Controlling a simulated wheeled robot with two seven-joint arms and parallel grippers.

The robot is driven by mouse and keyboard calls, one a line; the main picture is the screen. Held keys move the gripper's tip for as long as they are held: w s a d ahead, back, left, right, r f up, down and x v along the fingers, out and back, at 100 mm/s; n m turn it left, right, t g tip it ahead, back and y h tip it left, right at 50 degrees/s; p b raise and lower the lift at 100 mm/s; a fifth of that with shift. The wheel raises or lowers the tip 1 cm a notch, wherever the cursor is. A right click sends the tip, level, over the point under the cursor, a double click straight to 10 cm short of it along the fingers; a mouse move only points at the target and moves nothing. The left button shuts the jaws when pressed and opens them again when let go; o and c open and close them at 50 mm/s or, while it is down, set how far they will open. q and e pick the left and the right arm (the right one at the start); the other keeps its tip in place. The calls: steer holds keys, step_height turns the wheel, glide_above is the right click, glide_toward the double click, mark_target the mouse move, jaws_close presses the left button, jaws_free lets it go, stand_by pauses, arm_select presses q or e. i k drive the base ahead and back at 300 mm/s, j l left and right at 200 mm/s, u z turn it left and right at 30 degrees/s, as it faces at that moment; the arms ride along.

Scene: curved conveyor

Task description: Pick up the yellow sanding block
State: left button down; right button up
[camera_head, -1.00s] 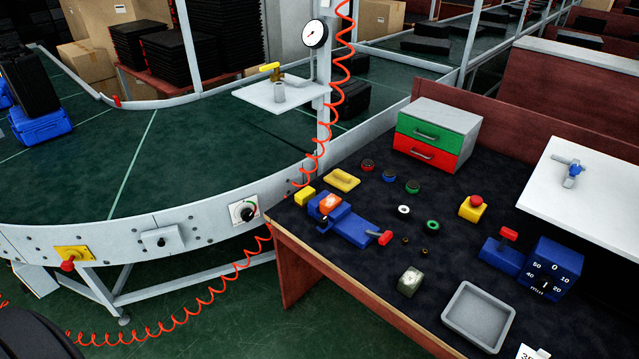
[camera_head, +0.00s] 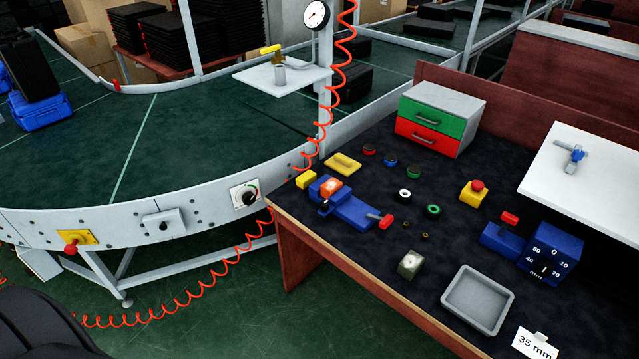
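Two yellow pieces lie near the left corner of the dark workbench top. One is a flat yellow block with a raised strip on top (camera_head: 342,164). The other is a small plain yellow block (camera_head: 306,180) at the bench edge. I cannot tell for sure which is the sanding block. Both stand free of any gripper. Neither of my grippers shows in the head view.
A blue vise with an orange piece (camera_head: 350,210) sits just in front of the yellow pieces. Several rings, a red-green drawer box (camera_head: 438,119), a grey tray (camera_head: 478,299) and a yellow button box (camera_head: 473,194) share the bench (camera_head: 375,250).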

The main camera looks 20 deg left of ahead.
mark_target(302, 182)
steer(key=j+z, duration=0.25)
steer(key=j, duration=0.55)
steer(key=j+z, duration=0.3)
steer(key=j, duration=0.5)
